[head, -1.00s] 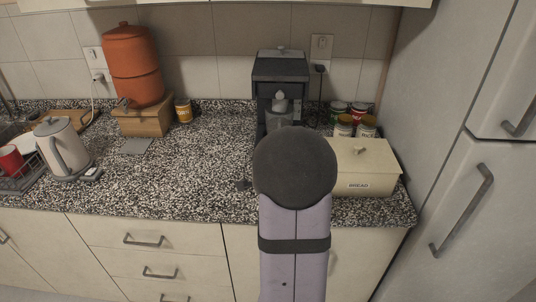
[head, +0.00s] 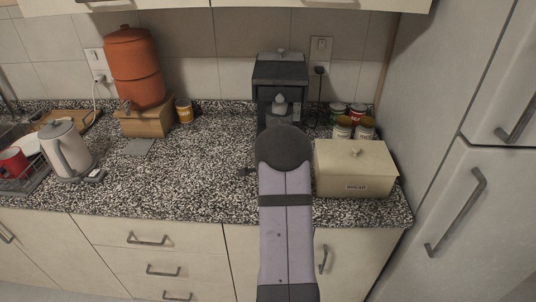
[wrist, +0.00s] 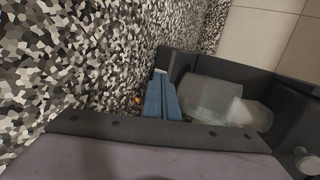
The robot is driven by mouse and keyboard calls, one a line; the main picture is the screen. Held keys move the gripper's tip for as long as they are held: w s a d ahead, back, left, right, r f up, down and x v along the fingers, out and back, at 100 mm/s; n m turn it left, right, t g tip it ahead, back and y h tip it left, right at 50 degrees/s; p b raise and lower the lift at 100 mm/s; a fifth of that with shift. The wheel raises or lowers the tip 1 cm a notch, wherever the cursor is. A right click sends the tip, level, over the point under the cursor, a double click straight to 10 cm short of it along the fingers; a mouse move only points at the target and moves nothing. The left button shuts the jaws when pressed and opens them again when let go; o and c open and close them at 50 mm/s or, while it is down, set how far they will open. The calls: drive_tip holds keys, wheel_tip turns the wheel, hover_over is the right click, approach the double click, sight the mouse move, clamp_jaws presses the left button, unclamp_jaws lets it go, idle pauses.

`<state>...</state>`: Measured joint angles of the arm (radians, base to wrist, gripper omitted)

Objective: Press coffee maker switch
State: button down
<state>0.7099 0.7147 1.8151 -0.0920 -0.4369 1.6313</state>
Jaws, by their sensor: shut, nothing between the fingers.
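The black coffee maker (head: 281,72) stands against the back wall, and my arm covers its lower front in the head view. In the wrist view its dark body (wrist: 285,95) is on the right, with a greyish glass carafe (wrist: 208,100) inside. My gripper (wrist: 161,74) shows as two blue fingers, shut together and empty, close beside the coffee maker's dark edge. I cannot tell whether they touch it. A small orange spot (wrist: 137,100) shows just left of the fingers; it may be the switch, but it is too small to be sure.
A cream bread box (head: 355,170) and several cans (head: 342,128) stand right of the coffee maker. An orange dispenser (head: 133,68) on a wooden stand and a kettle (head: 67,150) are on the left. The speckled counter (head: 200,165) between is mostly clear.

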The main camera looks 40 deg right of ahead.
drive_tip(key=shift+w+d, duration=0.1)
drive_tip(key=shift+w, duration=0.05)
idle(0.3)
drive_tip(key=shift+w+d+f+b, duration=0.15)
drive_tip(key=shift+w+b, duration=0.1)
drive_tip(key=shift+b, duration=0.15)
drive_tip(key=shift+w+a+r+b, duration=0.3)
drive_tip(key=shift+r+b, duration=0.2)
drive_tip(key=shift+b, duration=0.25)
drive_tip(key=shift+s+d, duration=0.15)
drive_tip(key=shift+d, duration=0.1)
